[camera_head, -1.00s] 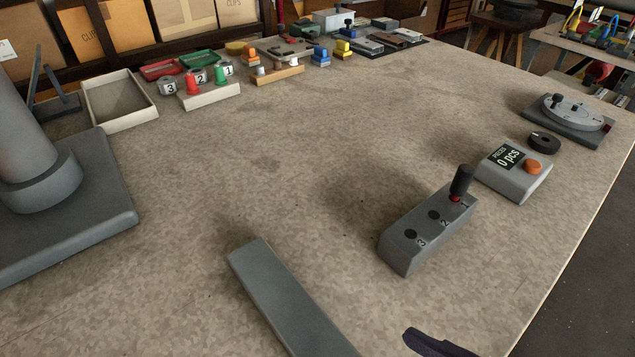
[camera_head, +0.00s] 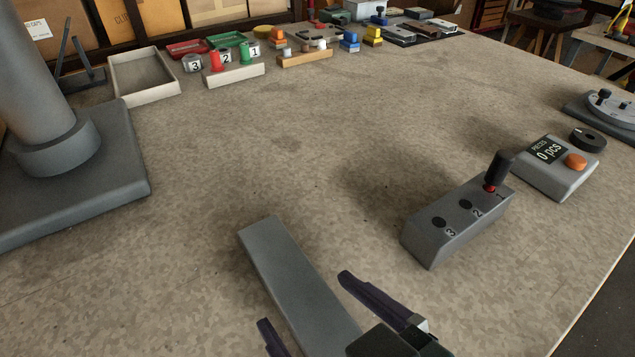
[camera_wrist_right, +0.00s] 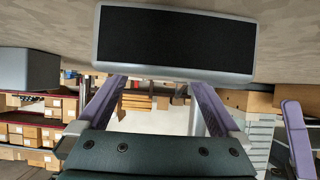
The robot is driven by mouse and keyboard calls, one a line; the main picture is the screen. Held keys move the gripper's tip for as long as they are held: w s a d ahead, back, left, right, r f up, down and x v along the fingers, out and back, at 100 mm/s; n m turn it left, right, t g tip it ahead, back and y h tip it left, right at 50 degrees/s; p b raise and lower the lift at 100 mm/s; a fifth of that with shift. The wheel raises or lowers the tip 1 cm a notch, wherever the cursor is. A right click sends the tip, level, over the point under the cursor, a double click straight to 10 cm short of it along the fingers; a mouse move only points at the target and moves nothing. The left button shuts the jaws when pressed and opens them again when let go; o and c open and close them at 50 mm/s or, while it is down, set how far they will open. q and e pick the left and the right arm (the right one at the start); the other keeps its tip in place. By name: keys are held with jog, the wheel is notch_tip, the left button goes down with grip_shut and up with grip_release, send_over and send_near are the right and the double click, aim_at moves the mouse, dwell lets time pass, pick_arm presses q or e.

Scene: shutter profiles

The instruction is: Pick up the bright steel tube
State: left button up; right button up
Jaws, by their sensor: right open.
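I cannot pick out a bright steel tube for certain in either view. My right gripper (camera_head: 303,298) is at the bottom of the head view, with its two dark purple fingers spread apart. It hangs over or beside a long grey slab (camera_head: 275,262); the height gap is hard to judge. In the right wrist view, the open fingers (camera_wrist_right: 158,84) have nothing between them. A grey block with a black face (camera_wrist_right: 176,40) lies beyond the fingertips there.
A grey block with numbered holes and a black lever (camera_head: 458,222) stands right of the gripper. A piece counter (camera_head: 558,165) is farther right. The table's middle is clear.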

jog(key=shift+c, duration=0.2)
grip_shut()
dwell(0.6)
jog(key=shift+w, duration=0.1)
